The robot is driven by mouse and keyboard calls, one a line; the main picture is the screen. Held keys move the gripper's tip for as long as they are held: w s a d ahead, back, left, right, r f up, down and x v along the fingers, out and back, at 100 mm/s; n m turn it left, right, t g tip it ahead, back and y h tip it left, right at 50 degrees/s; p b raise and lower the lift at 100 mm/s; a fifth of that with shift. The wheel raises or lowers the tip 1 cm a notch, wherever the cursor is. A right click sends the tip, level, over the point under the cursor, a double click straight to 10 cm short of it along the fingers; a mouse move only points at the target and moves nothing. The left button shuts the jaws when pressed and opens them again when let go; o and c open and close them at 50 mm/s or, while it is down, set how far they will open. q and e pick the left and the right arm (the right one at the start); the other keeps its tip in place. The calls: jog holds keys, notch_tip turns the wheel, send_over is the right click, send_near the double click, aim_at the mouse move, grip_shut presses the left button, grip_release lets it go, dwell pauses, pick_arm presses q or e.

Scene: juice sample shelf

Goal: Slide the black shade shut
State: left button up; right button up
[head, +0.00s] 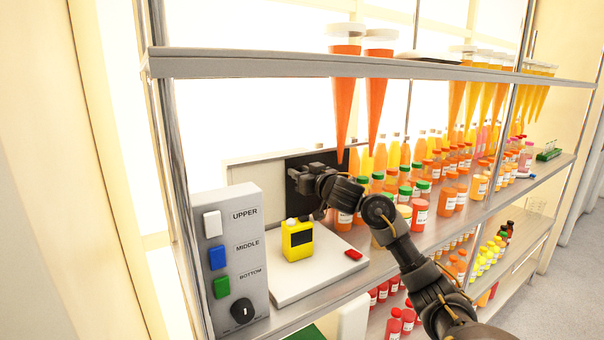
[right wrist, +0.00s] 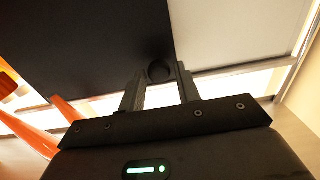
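The black shade (head: 336,162) is a dark flat panel at the back of the shelf, behind my right gripper. In the right wrist view it fills the upper left (right wrist: 85,45), and its right edge borders a pale panel. A round dark knob (right wrist: 158,71) sits near the shade's lower right corner. My right gripper (head: 298,178) is in front of the shade; in the wrist view its fingers (right wrist: 158,84) are apart, one on each side of the knob. A small gap seems to show between knob and fingers. My left gripper is not in view.
A yellow jug (head: 298,240) and a red piece (head: 353,254) are on a white platform (head: 300,284) before the shade. A control box (head: 236,262) stands left. Orange cones (head: 343,105) hang above; several bottles (head: 421,214) stand right, near my right arm.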

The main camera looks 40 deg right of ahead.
jog(key=s+a+b, duration=0.2)
jog(key=s, duration=0.8)
jog(key=shift+s, duration=0.3)
jog(key=shift+a, duration=0.1)
